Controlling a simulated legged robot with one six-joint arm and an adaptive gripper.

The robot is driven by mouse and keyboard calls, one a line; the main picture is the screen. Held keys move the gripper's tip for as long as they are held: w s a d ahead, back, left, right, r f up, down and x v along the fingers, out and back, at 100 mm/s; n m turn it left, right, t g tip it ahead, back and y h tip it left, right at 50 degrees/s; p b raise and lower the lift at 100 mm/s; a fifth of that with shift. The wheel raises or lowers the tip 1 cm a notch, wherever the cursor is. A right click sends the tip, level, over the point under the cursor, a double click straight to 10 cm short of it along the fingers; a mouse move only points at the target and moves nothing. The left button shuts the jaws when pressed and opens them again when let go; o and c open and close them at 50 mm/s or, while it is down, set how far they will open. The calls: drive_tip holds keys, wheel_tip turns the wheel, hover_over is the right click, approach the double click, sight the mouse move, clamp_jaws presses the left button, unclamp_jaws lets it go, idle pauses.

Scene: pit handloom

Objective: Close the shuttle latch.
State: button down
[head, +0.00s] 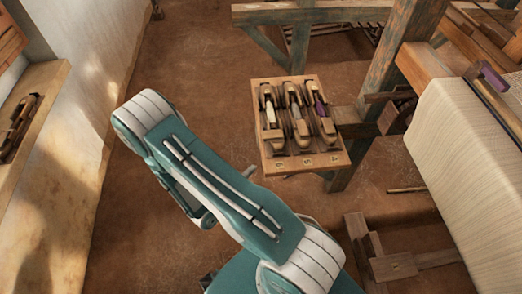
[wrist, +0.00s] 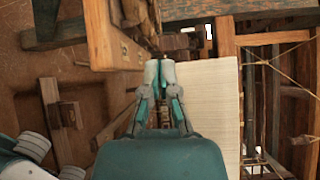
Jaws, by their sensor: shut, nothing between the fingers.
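Several dark wooden shuttles lie across the scene. Three of them, a left one (head: 270,115), a middle one (head: 297,113) and a right one (head: 320,112) with purple thread, lie side by side in a wooden tray (head: 265,157) beside the loom post. The shuttle latch is too small to make out. In the wrist view my gripper (wrist: 160,68) is shut and empty, its fingertips close to the tray's edge (wrist: 99,35). I cannot tell whether they touch it. In the head view the gripper is mostly hidden by my arm.
The loom's timber post (head: 385,85) stands right of the tray. Pale cloth (head: 455,150) covers the loom beam at right. Another shuttle (head: 20,125) lies on the left wall ledge (head: 38,88). The brown floor (head: 200,75) between wall and tray is clear.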

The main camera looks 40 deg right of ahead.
drive_tip(key=f+n+t, duration=0.2)
approach(275, 135)
drive_tip(key=shift+s+d+r+g, duration=0.1)
drive_tip(key=shift+s+d+g, duration=0.2)
drive_tip(key=shift+s+d, duration=0.75)
drive_tip(key=w+d, duration=0.2)
drive_tip(key=shift+w+d, duration=0.1)
drive_tip(key=shift+w, duration=0.15)
drive_tip(key=shift+w+d, duration=0.25)
drive_tip(key=shift+w, duration=0.2)
